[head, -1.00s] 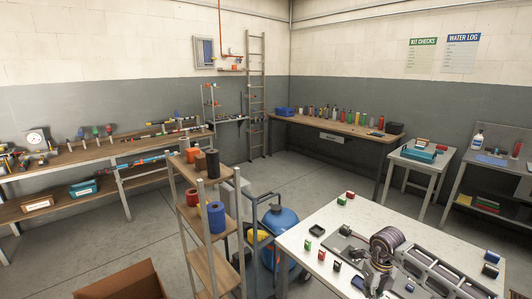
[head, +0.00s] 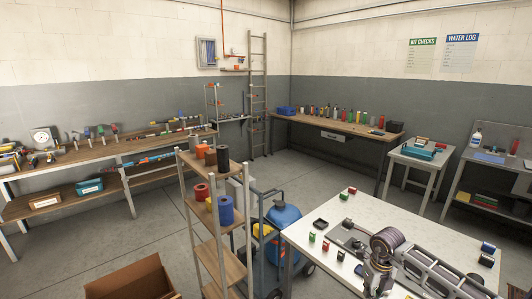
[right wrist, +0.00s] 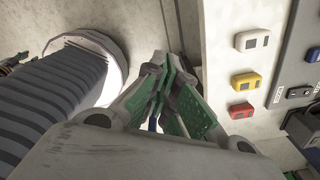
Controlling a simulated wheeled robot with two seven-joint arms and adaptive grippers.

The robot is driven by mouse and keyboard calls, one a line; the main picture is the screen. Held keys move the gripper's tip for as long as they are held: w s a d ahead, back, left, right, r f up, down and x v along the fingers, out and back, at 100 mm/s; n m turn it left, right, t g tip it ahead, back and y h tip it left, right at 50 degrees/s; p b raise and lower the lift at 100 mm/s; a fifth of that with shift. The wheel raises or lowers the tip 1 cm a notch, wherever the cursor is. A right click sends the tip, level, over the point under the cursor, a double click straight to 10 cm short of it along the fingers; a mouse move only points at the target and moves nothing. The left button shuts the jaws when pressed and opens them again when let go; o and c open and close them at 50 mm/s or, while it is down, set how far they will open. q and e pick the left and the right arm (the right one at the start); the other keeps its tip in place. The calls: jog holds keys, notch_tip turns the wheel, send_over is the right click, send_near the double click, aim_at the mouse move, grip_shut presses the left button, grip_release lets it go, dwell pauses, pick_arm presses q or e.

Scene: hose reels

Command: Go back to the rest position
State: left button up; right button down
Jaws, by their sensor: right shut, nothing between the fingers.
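My right gripper (right wrist: 163,80) points up the right wrist view. Its green-padded fingers are together with nothing between them. A dark ribbed cylinder (right wrist: 45,100) with a pale ring at its end lies to the left of the fingers, apart from them. In the head view a dark ringed, reel-like thing (head: 386,240) shows at the near white table, above a grey jointed part (head: 378,276). I cannot tell whether that part is my arm. My left gripper is not in view.
The near white table (head: 325,215) holds small coloured blocks and dark trays. Left of it are a blue tank (head: 283,222) on a cart and a narrow shelf rack (head: 222,255). An open cardboard box (head: 130,278) is on the floor. Floor is clear behind the rack.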

jog(key=w+a+f+m+t+y, duration=0.1)
jog(key=a+f+m+y, duration=0.2)
jog(key=a+f+y, duration=0.4)
jog(key=a+f+m+t+y, duration=0.2)
jog(key=a+f+m+y, duration=0.15)
jog(key=a, duration=0.55)
jog(key=d+f+m+t+h, duration=0.1)
jog(key=d+f+m+t, duration=0.2)
jog(key=f+m+t, duration=0.7)
jog(key=s+d+f+m+g+h, duration=0.35)
jog(key=s+f+m, duration=0.35)
jog(key=s+f, duration=0.4)
jog(key=s+d+f+m+g+h, duration=0.2)
jog(key=s+d+f+m+h, duration=0.3)
jog(key=s+f, duration=0.6)
jog(key=s+a+f+m+g, duration=0.1)
jog(key=s+f, duration=0.3)
jog(key=s, duration=0.5)
jog(key=s+a+f+m+g, duration=0.1)
jog(key=s+f+m+g, duration=0.2)
jog(key=s, duration=0.6)
jog(key=s+a+f+m+g+h, duration=0.1)
jog(key=s+f+m+g, duration=0.1)
jog(key=s+f, duration=0.3)
jog(key=s+m, duration=0.1)
jog(key=s, duration=0.3)
jog(key=shift+s+g, duration=0.1)
jog(key=shift+g, duration=0.15)
